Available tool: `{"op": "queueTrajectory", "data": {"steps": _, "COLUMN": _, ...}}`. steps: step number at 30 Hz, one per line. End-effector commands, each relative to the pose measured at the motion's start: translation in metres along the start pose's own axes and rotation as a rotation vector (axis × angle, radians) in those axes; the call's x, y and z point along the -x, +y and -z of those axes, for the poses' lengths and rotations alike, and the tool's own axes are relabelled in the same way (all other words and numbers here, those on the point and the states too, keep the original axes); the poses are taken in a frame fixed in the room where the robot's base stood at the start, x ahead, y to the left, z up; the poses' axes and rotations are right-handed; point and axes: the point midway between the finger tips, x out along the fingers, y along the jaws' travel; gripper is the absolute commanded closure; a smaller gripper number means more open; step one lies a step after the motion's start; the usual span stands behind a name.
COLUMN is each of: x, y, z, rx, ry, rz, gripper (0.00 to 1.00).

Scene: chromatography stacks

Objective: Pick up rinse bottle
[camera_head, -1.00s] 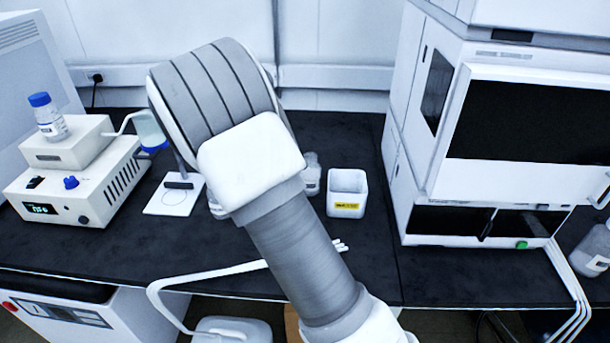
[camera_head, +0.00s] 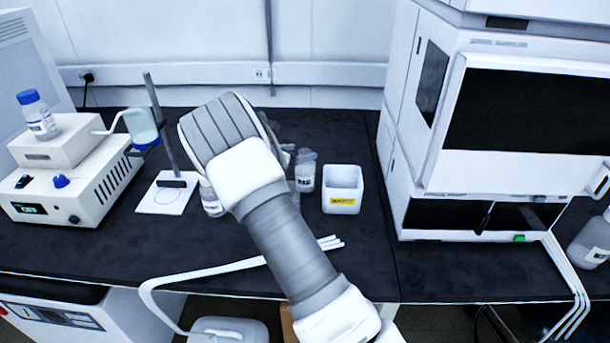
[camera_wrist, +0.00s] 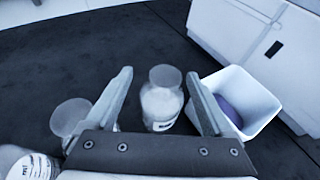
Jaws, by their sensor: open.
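In the wrist view my gripper (camera_wrist: 160,110) is open. A second clear vessel (camera_wrist: 70,116) stands outside the left finger, and a labelled bottle (camera_wrist: 28,166) is at the lower left corner. I cannot read the labels well enough to tell which is the rinse bottle. My arm hides most of my gripper in the head view.
A white square bin (camera_head: 343,190) with a yellow label stands close to the right finger; the wrist view shows something purple inside. A large instrument (camera_head: 400,200) stands farther right. A stand with a white base (camera_head: 165,205) is left. White tubes (camera_head: 250,264) cross the front bench.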

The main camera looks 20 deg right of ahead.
Motion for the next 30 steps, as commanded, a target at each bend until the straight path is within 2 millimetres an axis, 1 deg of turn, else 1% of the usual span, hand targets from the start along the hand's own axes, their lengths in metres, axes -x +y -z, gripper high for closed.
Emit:
{"op": "queueTrajectory", "data": {"steps": 5, "x": -0.009, "y": -0.002, "z": 0.002, "rx": 0.001, "ry": -0.001, "rz": 0.001, "gripper": 0.14}}
{"op": "queueTrajectory", "data": {"steps": 11, "x": -0.037, "y": -0.009, "z": 0.009, "rx": 0.000, "ry": 0.000, "rz": 0.004, "gripper": 0.14}}
{"op": "queueTrajectory", "data": {"steps": 15, "x": -0.053, "y": -0.007, "z": 0.007, "rx": -0.001, "ry": 0.000, "rz": 0.000, "gripper": 0.14}}
{"op": "queueTrajectory", "data": {"steps": 21, "x": -0.054, "y": -0.007, "z": 0.006, "rx": 0.000, "ry": 0.000, "rz": -0.001, "gripper": 0.14}}
{"op": "queueTrajectory", "data": {"steps": 22, "x": -0.054, "y": -0.007, "z": 0.006, "rx": 0.000, "ry": 0.000, "rz": -0.001, "gripper": 0.15}}
{"op": "queueTrajectory", "data": {"steps": 23, "x": -0.054, "y": -0.007, "z": 0.006, "rx": 0.000, "ry": 0.000, "rz": -0.001, "gripper": 0.21}}
{"op": "queueTrajectory", "data": {"steps": 24, "x": -0.054, "y": -0.007, "z": 0.006, "rx": 0.000, "ry": 0.000, "rz": -0.001, "gripper": 0.28}}
{"op": "queueTrajectory", "data": {"steps": 29, "x": -0.054, "y": -0.007, "z": 0.006, "rx": -0.001, "ry": 0.000, "rz": 0.000, "gripper": 0.57}}
{"op": "queueTrajectory", "data": {"steps": 30, "x": -0.054, "y": -0.007, "z": 0.006, "rx": -0.001, "ry": 0.000, "rz": 0.000, "gripper": 0.64}}
